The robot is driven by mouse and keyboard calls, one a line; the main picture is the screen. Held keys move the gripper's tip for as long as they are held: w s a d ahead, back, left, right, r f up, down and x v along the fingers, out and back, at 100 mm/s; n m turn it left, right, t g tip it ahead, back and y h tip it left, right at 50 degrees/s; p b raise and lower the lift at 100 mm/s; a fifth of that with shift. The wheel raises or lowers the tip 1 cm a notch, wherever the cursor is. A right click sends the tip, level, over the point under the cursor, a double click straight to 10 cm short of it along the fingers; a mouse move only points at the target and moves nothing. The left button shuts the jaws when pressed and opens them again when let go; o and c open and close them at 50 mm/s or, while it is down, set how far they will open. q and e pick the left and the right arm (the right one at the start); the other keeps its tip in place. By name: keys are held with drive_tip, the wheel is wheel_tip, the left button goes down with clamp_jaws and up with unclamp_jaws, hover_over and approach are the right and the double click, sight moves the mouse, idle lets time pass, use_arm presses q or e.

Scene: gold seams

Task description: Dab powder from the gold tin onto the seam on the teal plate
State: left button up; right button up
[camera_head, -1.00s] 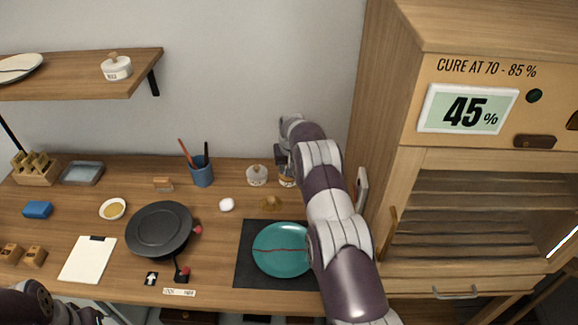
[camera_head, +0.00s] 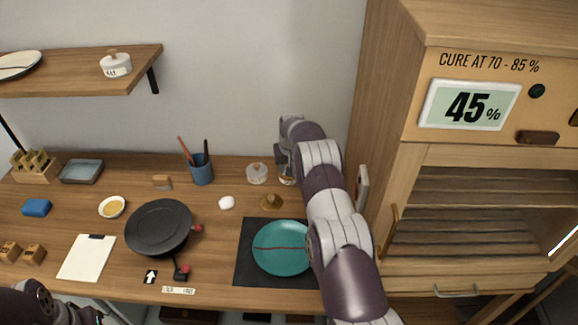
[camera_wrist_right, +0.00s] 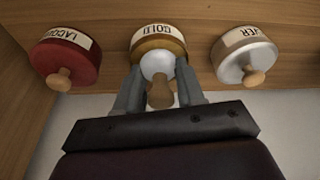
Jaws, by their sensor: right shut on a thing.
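The teal plate (camera_head: 283,262) lies on a dark mat (camera_head: 246,268), with a thin dark reddish seam (camera_head: 280,248) running across it. The gold tin (camera_wrist_right: 158,30), labelled GOLD, stands between a red tin and a silver tin in the right wrist view; a bit of it shows beside my arm in the head view (camera_head: 287,181). My right gripper (camera_wrist_right: 158,80) is shut on a dabber with a white head (camera_wrist_right: 155,66) and wooden handle (camera_wrist_right: 160,97). The white head is at the tin's opening; its exact contact is hidden. My left gripper is out of view.
The red tin (camera_wrist_right: 65,58) and silver tin (camera_wrist_right: 245,58) flank the gold tin closely. A gold-coloured lid-like piece (camera_head: 271,202) and a white lump (camera_head: 226,203) lie behind the mat. A dark round pan-like stand (camera_head: 158,228) is to the left. The cabinet (camera_head: 400,190) borders the right.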

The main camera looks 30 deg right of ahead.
drive_tip(key=shift+s+a+f+b, duration=0.1)
drive_tip(key=shift+s+f+b, duration=0.3)
drive_tip(key=shift+b, duration=0.35)
idle(2.0)
drive_tip(key=shift+w, duration=0.1)
drive_tip(key=shift+w+r+p, duration=0.15)
drive_tip(key=shift+r+p, duration=0.7)
drive_tip(key=shift+r, duration=1)
drive_tip(key=shift+w+r+p, duration=0.1)
drive_tip(key=shift+r+p, duration=0.7)
drive_tip(key=shift+r, duration=1)
